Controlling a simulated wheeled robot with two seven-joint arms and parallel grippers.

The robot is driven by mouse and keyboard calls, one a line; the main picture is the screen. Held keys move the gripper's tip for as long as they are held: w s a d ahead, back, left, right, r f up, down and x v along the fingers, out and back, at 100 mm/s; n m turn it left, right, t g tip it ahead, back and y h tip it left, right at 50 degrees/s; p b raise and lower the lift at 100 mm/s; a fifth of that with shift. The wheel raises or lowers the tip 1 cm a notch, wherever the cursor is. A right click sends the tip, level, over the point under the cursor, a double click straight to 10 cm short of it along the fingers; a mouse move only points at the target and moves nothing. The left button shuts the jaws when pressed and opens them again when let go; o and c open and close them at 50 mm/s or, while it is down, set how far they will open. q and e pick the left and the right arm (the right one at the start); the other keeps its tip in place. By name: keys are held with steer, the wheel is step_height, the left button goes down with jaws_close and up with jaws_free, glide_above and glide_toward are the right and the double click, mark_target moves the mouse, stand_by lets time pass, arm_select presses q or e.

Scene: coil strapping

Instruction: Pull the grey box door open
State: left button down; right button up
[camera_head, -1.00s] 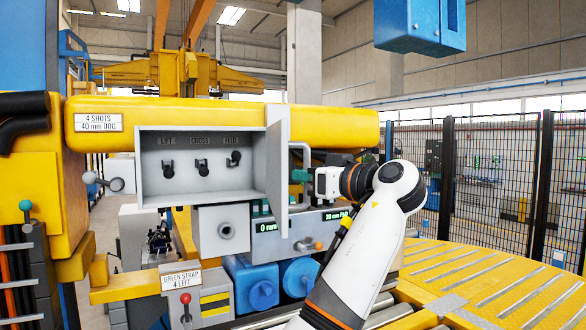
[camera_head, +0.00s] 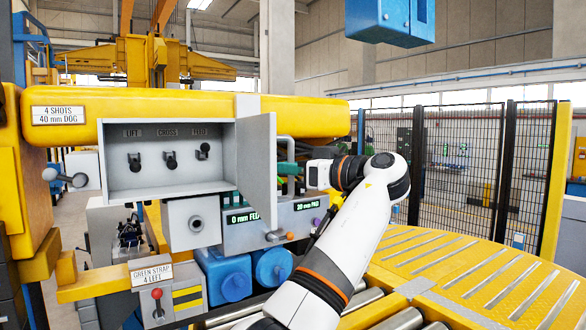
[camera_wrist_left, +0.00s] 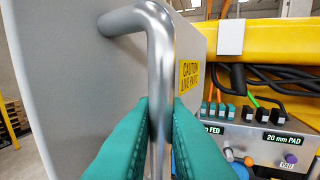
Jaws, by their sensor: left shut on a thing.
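The grey box (camera_head: 165,195) stands open at its front, showing three black switches labelled LIFT, CROSS and FEED. Its grey door (camera_head: 257,165) is hinged on the right side and stands swung out toward me. The door fills the left of the wrist view (camera_wrist_left: 70,80). My left gripper (camera_head: 285,169) is at the door's right side. In the left wrist view its green fingers (camera_wrist_left: 160,135) are shut on the metal bar handle (camera_wrist_left: 160,60), one on each side. The handle's top also shows above the gripper in the head view (camera_head: 284,138). My right gripper is not in view.
A yellow beam (camera_head: 300,115) runs behind and above the box. A yellow slatted platform (camera_head: 470,270) lies at right, before a black mesh fence (camera_head: 470,160). A blue block (camera_head: 390,20) hangs overhead.

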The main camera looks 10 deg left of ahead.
arm_select(q)
steer(key=c, duration=1.5)
jaws_free()
steer(key=shift+a+r, duration=0.2)
steer(key=shift+a+f, duration=0.1)
steer(key=shift+f, duration=0.05)
steer(key=shift+s+d, duration=0.1)
steer(key=shift+d, duration=0.2)
steer(key=b+v, duration=0.1)
steer(key=v, duration=0.5)
steer(key=shift+s+d+b, duration=0.2)
steer(key=shift+d+b, duration=0.1)
steer(key=shift+b, duration=0.05)
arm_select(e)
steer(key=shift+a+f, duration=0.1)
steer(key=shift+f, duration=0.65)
